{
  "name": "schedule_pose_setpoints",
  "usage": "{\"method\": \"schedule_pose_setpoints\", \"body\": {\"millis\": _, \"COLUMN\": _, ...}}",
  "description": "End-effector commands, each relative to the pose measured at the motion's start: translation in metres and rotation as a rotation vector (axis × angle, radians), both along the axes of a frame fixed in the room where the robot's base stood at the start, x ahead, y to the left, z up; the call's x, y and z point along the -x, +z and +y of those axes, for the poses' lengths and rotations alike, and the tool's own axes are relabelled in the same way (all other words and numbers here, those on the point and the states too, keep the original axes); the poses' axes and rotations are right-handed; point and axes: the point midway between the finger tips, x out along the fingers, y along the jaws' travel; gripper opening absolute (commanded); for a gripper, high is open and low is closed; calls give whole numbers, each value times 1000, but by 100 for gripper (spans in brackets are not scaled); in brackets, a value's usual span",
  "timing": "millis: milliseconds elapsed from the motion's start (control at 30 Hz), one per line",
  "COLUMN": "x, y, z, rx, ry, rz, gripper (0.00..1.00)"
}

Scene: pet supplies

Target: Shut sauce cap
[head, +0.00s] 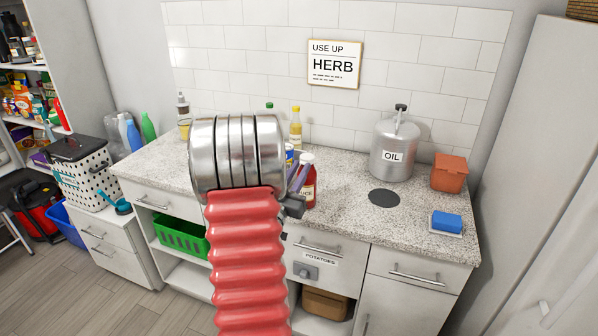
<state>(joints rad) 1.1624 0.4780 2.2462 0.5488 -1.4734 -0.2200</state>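The sauce bottle (309,190) is red with a pale label, of which only "UCE" shows. It stands upright on the speckled counter, just right of my arm. My gripper (299,177) is at the bottle's left side, mostly hidden behind my arm's large silver joint and red ribbed sleeve. Purple-grey finger parts overlap the bottle's left edge. I cannot tell whether they touch it or how far apart they are.
A yellow bottle (296,124) and a blue-labelled container (289,155) stand behind, near the sauce. To the right are a metal oil can (394,152), dark round pad (384,198), orange pot (449,174) and blue sponge (447,221).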

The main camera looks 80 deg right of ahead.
Motion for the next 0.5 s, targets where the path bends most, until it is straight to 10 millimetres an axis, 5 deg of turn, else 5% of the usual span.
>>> {"method": "schedule_pose_setpoints", "body": {"millis": 233, "x": 0, "y": 0, "z": 0, "rx": -1, "ry": 0, "rz": 0, "gripper": 36}}
{"method": "schedule_pose_setpoints", "body": {"millis": 500, "x": 0, "y": 0, "z": 1, "rx": -1, "ry": 0, "rz": 0, "gripper": 36}}
